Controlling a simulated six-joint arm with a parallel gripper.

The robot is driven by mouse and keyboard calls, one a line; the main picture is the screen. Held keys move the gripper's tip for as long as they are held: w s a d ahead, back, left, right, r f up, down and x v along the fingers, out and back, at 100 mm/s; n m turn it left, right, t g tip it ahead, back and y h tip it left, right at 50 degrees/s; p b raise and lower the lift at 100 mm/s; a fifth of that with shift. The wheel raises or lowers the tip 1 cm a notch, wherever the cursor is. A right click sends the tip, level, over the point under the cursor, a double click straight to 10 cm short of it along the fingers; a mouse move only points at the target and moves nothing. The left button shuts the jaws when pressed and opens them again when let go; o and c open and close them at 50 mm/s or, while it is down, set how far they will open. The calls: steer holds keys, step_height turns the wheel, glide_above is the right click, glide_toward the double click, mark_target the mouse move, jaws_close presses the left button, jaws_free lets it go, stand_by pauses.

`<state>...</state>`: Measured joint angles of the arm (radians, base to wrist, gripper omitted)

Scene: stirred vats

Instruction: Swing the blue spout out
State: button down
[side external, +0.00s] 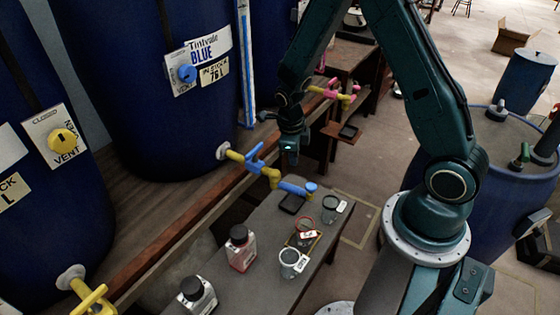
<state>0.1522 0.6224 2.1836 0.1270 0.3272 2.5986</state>
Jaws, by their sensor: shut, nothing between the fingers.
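The blue spout (294,188) is a short blue pipe ending in a round blue cap. It joins a yellow elbow on the yellow tap (238,156) of the blue vat, and a blue lever handle (257,157) sits on that tap. The spout points right, over the back end of the grey bench beside a dark square pad (292,203). My gripper (291,157) points down above and behind the spout, apart from it. It is shut and empty.
The vat labelled Tintvale Blue (150,120) stands on a wooden ledge (160,235). On the grey bench (262,222) are two capped bottles (240,248) (196,293) and several small cups (292,263). A pink-handled yellow tap (333,91) lies further back.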

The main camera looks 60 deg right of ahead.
mark_target(294, 190)
steer(key=s+d+f+n+y, duration=0.1)
steer(key=d+n+y, duration=0.1)
steer(key=d+n, duration=0.3)
steer(key=s+d+f+n+y, duration=0.1)
steer(key=d+f+n+y, duration=0.1)
steer(key=d+n, duration=0.4)
steer(key=shift+s+f+n, duration=0.25)
steer(key=shift+f+n, duration=0.05)
steer(key=shift+n, duration=0.7)
steer(key=shift+f, duration=0.2)
steer(key=a+f, duration=0.6)
steer(key=f, duration=0.2)
steer(key=shift+w+a+f, duration=0.2)
steer(key=shift+w+f, duration=0.05)
